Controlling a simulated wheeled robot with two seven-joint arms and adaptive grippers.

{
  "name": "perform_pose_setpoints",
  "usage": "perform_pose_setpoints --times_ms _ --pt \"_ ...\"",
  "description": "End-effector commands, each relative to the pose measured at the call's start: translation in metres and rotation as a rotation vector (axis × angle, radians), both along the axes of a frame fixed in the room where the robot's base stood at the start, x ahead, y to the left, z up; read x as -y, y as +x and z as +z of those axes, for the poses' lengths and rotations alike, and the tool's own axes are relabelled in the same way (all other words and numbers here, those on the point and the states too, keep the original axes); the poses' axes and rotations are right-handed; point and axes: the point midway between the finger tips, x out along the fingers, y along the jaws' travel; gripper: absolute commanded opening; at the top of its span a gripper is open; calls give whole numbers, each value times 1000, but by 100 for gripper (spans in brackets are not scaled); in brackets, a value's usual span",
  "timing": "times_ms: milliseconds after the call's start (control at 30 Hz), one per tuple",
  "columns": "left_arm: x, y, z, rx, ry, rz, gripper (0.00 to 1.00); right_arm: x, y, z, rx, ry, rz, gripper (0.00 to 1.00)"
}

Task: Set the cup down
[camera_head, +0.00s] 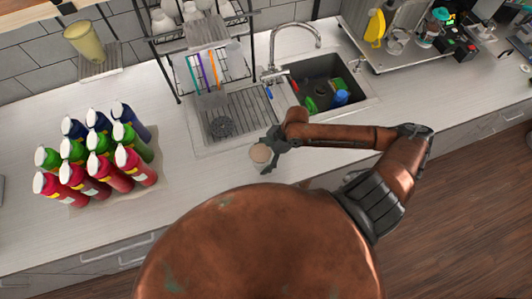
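The cup looks about upright. I cannot tell whether its base touches the counter, as the gripper and the steep view hide part of it. My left gripper is not in view.
Several red, green and blue bottles (93,160) stand in a group on the counter (200,185) at the left. A sink (325,85) with a drainboard (238,110) and a dish rack (205,50) lies behind the cup. The counter left of the cup is clear.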

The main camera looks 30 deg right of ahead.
Motion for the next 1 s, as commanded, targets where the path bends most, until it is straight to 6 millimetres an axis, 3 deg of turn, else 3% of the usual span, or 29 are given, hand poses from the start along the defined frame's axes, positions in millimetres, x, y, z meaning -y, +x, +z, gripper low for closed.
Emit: perform_pose_setpoints --times_ms 533,700,1000 --pt "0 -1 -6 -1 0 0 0 49 -11 85 2 -5 -1 68" --pt "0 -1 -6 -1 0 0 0 56 -13 97 0 -3 0 68" --pt "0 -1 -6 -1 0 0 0 56 -13 101 0 0 0 68"
